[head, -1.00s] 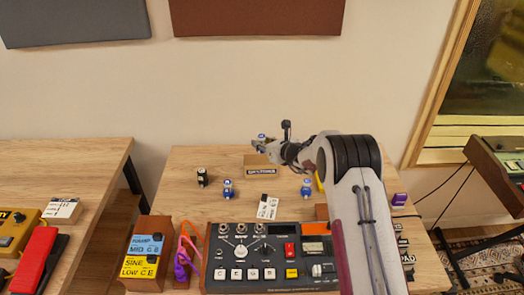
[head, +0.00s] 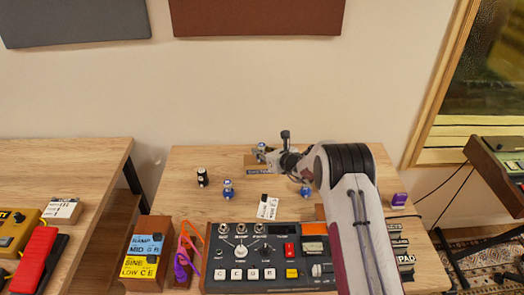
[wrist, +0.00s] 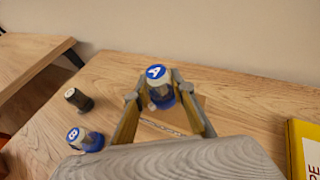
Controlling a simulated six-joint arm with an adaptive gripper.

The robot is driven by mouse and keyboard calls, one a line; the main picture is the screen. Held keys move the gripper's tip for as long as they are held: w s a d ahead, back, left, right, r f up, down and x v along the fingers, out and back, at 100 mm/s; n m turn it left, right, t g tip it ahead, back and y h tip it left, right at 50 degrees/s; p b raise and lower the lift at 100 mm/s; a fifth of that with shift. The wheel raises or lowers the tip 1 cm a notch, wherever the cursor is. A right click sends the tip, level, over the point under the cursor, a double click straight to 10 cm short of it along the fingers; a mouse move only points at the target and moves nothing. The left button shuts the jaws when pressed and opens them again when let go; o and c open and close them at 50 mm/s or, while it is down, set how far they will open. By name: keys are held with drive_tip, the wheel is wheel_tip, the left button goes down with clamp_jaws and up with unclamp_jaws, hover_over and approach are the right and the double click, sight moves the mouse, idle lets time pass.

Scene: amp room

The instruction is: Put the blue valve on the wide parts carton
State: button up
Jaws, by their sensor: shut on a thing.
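My gripper (head: 262,151) is shut on a blue valve (head: 261,147), a small jar-like piece with a blue-and-white top. In the wrist view the held valve (wrist: 159,86) stands about upright between the fingertips (wrist: 160,95), its top marked A. The tan wide parts carton (head: 251,162) is at the back of the table, directly below the gripper. It also shows under the fingers in the wrist view (wrist: 185,125). Whether the valve's base touches the carton top cannot be told. The gripper hides part of the carton.
Another blue-topped piece (head: 228,190), marked B in the wrist view (wrist: 84,139), and a black piece (head: 202,177) stand left of the carton. A further blue piece (head: 306,190) is right, near my arm. A control panel (head: 270,260) fills the front.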

drive_tip(key=o, duration=1.1)
drive_tip(key=shift+r, duration=0.2)
drive_tip(key=v, duration=1.2)
drive_tip(key=shift+a, duration=0.1)
idle(0.3)
